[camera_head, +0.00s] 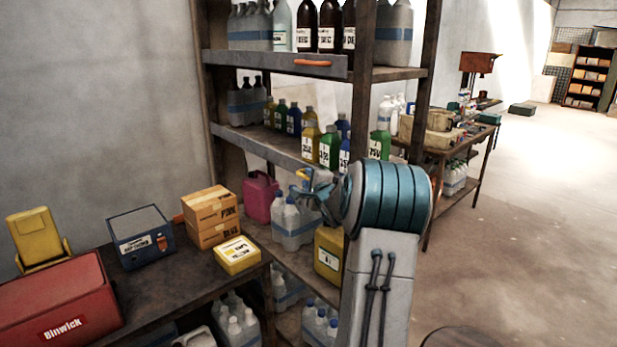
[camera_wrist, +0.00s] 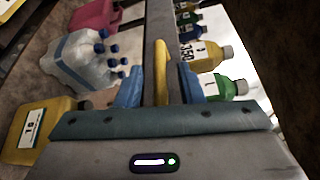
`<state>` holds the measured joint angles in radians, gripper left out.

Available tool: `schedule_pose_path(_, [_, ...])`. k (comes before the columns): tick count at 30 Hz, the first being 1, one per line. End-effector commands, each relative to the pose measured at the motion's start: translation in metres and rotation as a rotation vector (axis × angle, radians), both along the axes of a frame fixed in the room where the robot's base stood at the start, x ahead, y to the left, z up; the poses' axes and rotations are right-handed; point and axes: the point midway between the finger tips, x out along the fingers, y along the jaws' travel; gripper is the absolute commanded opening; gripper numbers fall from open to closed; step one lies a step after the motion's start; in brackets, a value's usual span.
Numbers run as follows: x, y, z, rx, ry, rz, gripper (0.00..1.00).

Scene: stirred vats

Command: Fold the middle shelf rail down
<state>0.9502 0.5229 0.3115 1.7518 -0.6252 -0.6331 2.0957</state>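The middle shelf rail (camera_head: 258,147) is a long grey bar along the front edge of the shelf holding coloured bottles. In the wrist view the rail (camera_wrist: 158,25) runs up the picture and carries a yellow handle (camera_wrist: 161,70). My gripper (camera_head: 304,183) is at the rail's right part in the head view. In the wrist view its two blue fingers (camera_wrist: 160,88) stand on either side of the handle, with a gap on both sides. The gripper is open around the handle and holds nothing. My arm hides the right end of the rail in the head view.
Yellow, green and blue bottles (camera_head: 328,147) stand just behind the rail. White jugs (camera_head: 291,222), a pink jug (camera_head: 261,197) and a yellow can (camera_head: 328,256) stand on the shelf below. The upper rail has an orange handle (camera_head: 313,62). A bench (camera_head: 190,277) stands left.

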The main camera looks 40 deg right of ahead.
Motion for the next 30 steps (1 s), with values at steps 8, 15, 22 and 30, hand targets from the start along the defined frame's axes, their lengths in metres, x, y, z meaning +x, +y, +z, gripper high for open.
schedule_pose_path(8, [0.017, -0.006, -0.002, 0.001, 0.001, -0.002, 0.34])
schedule_pose_path(15, [0.018, -0.006, -0.002, 0.0, 0.001, -0.002, 0.34])
schedule_pose_path(22, [0.018, -0.006, -0.002, 0.0, 0.001, -0.002, 0.0])
schedule_pose_path(30, [0.017, -0.007, -0.005, -0.023, -0.001, -0.004, 0.0])
